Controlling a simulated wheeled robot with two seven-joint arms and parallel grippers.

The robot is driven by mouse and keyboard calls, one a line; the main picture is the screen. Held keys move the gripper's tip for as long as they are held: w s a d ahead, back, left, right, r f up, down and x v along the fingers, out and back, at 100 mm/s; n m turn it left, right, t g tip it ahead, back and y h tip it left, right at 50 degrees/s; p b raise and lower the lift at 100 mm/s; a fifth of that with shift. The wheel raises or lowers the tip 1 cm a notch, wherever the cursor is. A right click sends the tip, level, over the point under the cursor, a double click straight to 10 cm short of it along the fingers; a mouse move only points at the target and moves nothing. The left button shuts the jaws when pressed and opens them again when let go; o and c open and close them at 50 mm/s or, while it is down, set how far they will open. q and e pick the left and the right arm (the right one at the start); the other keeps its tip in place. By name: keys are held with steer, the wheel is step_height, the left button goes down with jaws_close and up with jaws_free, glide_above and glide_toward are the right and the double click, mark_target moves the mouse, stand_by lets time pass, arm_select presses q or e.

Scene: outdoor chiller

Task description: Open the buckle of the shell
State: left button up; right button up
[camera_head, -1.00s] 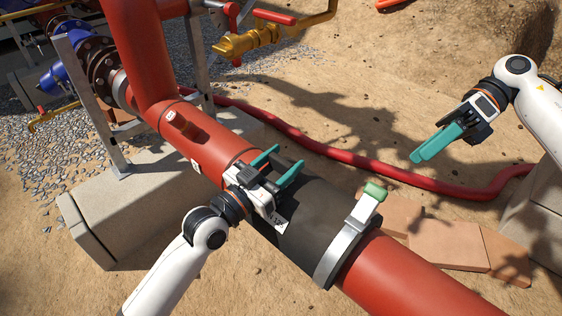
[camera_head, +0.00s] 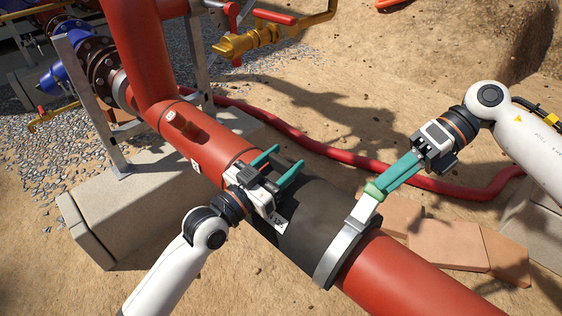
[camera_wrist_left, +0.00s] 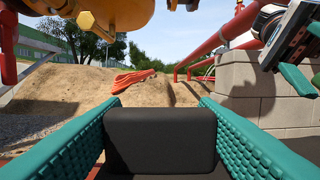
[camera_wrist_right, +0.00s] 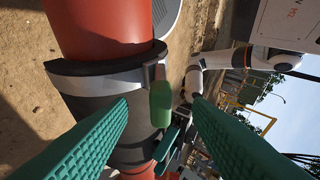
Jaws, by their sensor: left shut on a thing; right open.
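The black shell (camera_head: 305,208) wraps the red pipe. At its right end is a grey metal clamp band (camera_head: 330,264) with a buckle lever (camera_head: 363,208) standing up, tipped by a green handle (camera_head: 374,191). My left gripper (camera_head: 279,166) is shut on a black block on top of the shell; the block shows between its teal fingers in the left wrist view (camera_wrist_left: 160,140). My right gripper (camera_head: 383,188) is open, its fingertips at the green handle. In the right wrist view the handle (camera_wrist_right: 161,104) lies between the fingers, but I cannot tell whether they touch it.
The red pipe (camera_head: 410,280) runs on to the lower right. A red hose (camera_head: 330,150) and terracotta slabs (camera_head: 455,235) lie on the sand behind it. A concrete block (camera_head: 140,210) stands at left, and yellow valve piping (camera_head: 245,41) is above.

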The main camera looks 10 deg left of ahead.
mark_target(372, 204)
steer(key=shift+x, duration=0.9)
steer(key=shift+c, duration=0.5)
jaws_close()
steer(key=s+t+h, duration=0.1)
steer(key=a+r+t+h, duration=0.1)
steer(key=t, duration=0.1)
steer(key=s+a+r+n+t+h, duration=0.1)
steer(key=shift+s+r+h, duration=0.15)
steer(key=shift+s+h, duration=0.15)
steer(key=shift+s, duration=0.05)
steer(key=s+a+t+h, duration=0.1)
steer(key=t, duration=0.1)
steer(key=s+n+t+h, duration=0.1)
steer(key=t, duration=0.1)
steer(key=s+a+t+h, duration=0.1)
steer(key=shift+s+a+n+t+h, duration=0.3)
steer(key=shift+a+t+h, duration=0.1)
steer(key=shift+w, duration=0.1)
jaws_free()
steer(key=shift+d, duration=0.15)
